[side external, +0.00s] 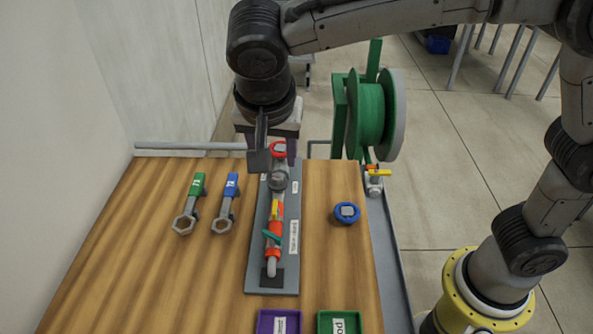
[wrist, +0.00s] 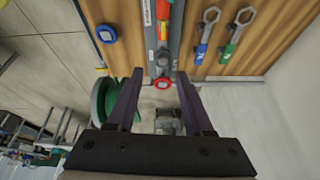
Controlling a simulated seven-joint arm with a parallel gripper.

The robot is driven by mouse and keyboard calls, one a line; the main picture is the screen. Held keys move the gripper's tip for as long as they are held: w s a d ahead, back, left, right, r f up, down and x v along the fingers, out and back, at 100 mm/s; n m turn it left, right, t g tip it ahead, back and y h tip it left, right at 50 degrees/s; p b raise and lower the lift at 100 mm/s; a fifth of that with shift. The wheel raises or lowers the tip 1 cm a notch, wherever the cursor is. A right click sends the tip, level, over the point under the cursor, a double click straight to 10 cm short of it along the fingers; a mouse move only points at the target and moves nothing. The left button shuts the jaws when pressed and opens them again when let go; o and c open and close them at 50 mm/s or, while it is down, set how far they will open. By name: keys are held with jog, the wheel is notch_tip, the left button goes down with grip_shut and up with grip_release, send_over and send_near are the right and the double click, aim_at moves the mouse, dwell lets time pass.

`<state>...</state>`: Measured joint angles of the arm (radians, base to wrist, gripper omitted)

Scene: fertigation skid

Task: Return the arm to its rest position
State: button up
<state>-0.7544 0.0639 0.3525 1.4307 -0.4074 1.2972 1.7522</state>
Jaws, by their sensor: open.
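My gripper (side external: 268,150) hangs over the far end of the grey skid plate (side external: 285,283), fingers down. In the wrist view its two dark fingers (wrist: 160,95) are spread apart with nothing held between them. A red ring-shaped part (wrist: 162,84) at the far end of the pipe assembly shows between and just beyond the fingertips; it also shows in the side view (side external: 278,148), partly behind a finger. I cannot tell how much height separates the fingers from it. My arm reaches in from the right, above the table.
Wrenches with green (side external: 197,186) and blue (side external: 231,186) handles lie left of the plate. A blue round part (side external: 346,213) lies right of it. Purple (side external: 278,313) and green (side external: 338,314) trays are at the front. A green hose reel (side external: 370,115) stands behind; a wall is left.

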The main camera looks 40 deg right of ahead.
jog(key=s+d+r+m+y, duration=0.1)
jog(key=s+d+r, duration=0.2)
jog(key=d, duration=0.6)
jog(key=s+d+r+m, duration=0.1)
jog(key=s+d+r, duration=0.25)
jog(key=d, duration=0.55)
jog(key=s+d+f+n+t+y, duration=0.1)
jog(key=s+f+n, duration=0.3)
jog(key=s+n, duration=0.2)
jog(key=s+d+f+n+t+y, duration=0.1)
jog(key=s+d+f+n, duration=0.1)
jog(key=s+f+n, duration=0.2)
jog(key=shift+s+d+n, duration=0.3)
jog(key=shift+s+n, duration=0.8)
jog(key=shift+s, duration=0.05)
